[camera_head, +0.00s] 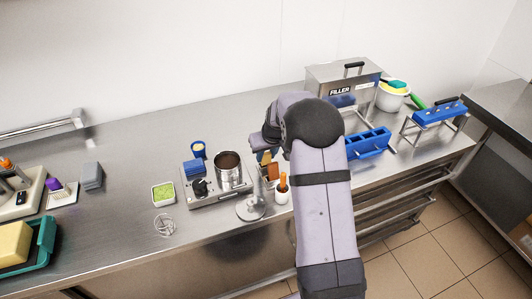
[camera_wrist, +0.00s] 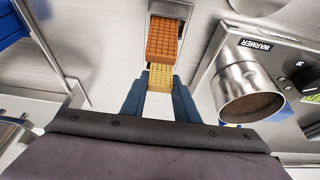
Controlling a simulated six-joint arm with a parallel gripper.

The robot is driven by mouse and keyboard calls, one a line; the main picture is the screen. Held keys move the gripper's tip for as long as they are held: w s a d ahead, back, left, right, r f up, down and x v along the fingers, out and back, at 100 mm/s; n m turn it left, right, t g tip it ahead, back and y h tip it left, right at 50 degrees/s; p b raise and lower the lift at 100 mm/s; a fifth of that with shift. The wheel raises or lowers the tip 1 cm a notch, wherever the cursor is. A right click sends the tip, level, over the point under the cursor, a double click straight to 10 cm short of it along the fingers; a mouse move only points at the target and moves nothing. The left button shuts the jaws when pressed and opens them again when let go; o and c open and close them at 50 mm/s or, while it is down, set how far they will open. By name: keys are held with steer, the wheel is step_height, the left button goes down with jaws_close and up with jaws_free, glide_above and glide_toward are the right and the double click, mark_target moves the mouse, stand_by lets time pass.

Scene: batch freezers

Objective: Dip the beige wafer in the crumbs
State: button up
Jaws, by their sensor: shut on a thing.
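My gripper (camera_wrist: 161,84) is shut on the beige wafer (camera_wrist: 160,74), which has a grid pattern and sits between the blue fingertips in the wrist view. A brown-orange wafer (camera_wrist: 166,38) stands just beyond it in a metal holder (camera_wrist: 183,14). I cannot tell whether the beige wafer still touches the holder. In the head view my gripper is mostly hidden by my arm, right of the warmer. A small square white dish of green crumbs (camera_head: 163,194) stands left of the warmer.
The warmer (camera_wrist: 262,60) holds a metal pot of dark brown liquid (camera_head: 229,169), between my gripper and the crumbs. A blue cup (camera_head: 198,149) stands behind it. A wire whisk-like stand (camera_head: 164,225) lies in front of the crumbs. A white pot with an orange-handled tool (camera_head: 282,193) is near my arm.

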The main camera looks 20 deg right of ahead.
mark_target(267, 154)
steer(key=shift+f, duration=0.25)
steer(key=o, duration=1)
steer(key=shift+r, duration=0.15)
steer(key=b+v, duration=0.3)
steer(key=v, duration=0.2)
steer(key=shift+s+r+b, duration=0.15)
steer(key=shift+r+b, duration=0.15)
steer(key=shift+r, duration=0.05)
steer(key=shift+s+r, duration=0.3)
steer(key=shift+r, duration=0.4)
